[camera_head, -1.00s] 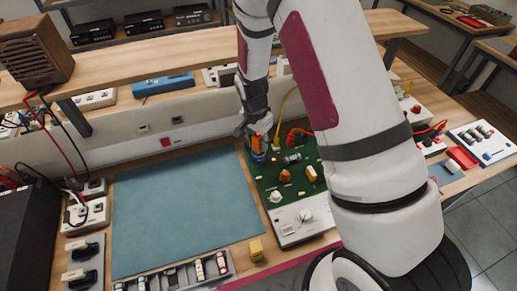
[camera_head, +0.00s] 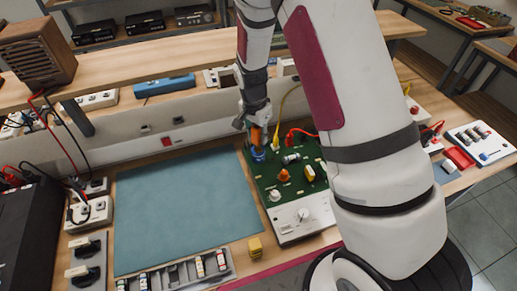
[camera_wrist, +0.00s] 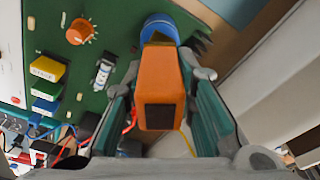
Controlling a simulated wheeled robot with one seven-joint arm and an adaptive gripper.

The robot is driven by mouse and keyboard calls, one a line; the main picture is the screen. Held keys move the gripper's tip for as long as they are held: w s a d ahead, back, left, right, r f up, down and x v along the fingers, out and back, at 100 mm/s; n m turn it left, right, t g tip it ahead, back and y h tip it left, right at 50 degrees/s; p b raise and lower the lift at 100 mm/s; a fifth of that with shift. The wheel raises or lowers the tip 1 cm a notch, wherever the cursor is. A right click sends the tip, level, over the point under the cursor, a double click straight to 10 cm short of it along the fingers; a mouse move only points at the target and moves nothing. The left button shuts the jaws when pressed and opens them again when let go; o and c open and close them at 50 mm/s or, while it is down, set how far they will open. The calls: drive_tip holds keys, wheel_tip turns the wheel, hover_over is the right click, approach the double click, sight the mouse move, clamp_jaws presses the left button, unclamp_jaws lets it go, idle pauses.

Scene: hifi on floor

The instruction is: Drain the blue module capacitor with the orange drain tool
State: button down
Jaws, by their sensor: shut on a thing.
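My gripper (camera_head: 256,118) is shut on the orange drain tool (camera_head: 256,135), which points down at the back left of the green circuit board (camera_head: 268,184). The blue capacitor (camera_head: 258,155) stands on the board directly under the tool. In the wrist view the orange tool (camera_wrist: 160,88) sits between both fingers, and the blue capacitor (camera_wrist: 160,27) shows just beyond its far end. The tool's tip is hidden, so I cannot tell whether it touches the capacitor.
A blue-green mat (camera_head: 185,210) lies clear to the left.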

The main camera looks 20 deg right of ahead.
drive_tip(key=shift+r+p, duration=0.55)
drive_tip(key=shift+r, duration=1.8)
